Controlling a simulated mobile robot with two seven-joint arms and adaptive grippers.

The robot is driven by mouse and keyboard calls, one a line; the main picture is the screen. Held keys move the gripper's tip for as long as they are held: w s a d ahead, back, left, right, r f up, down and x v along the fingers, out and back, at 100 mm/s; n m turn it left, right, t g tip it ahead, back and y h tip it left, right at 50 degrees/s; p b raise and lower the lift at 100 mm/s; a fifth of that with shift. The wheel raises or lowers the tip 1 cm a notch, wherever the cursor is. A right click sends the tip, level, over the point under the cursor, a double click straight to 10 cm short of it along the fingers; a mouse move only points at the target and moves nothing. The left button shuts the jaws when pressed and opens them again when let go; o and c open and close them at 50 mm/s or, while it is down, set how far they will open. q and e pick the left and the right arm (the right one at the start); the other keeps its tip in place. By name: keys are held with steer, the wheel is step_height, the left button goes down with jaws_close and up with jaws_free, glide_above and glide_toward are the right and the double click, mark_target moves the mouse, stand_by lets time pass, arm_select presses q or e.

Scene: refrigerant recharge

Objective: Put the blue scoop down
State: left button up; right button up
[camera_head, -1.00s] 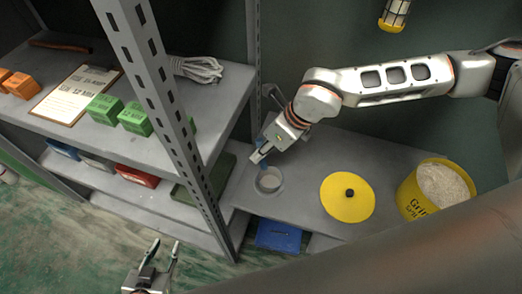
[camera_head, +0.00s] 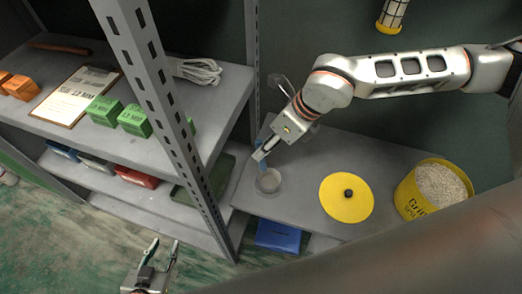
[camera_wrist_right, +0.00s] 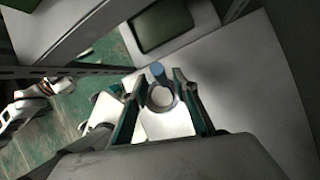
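The blue scoop shows as a small blue piece in the right wrist view (camera_wrist_right: 158,72), between and just past my right fingertips, at the rim of a round grey cup (camera_wrist_right: 161,97). The fingers stand apart with a gap on each side of the blue piece. In the head view my right gripper (camera_head: 261,154) points down and left just above this cup (camera_head: 268,182), which stands on the grey bench (camera_head: 310,160). The scoop's full shape is hidden. My left gripper (camera_head: 163,250) is open and empty at the bottom, over the floor.
A yellow lid (camera_head: 340,205) with a black knob lies right of the cup. A yellow bucket (camera_head: 408,200) of pale grit stands further right. A shelf post (camera_head: 185,150) rises to the left. A blue bin (camera_head: 278,236) sits below the bench.

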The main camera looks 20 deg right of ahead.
steer(key=v, duration=0.8)
steer(key=shift+r, duration=0.2)
steer(key=shift+s+d, duration=0.1)
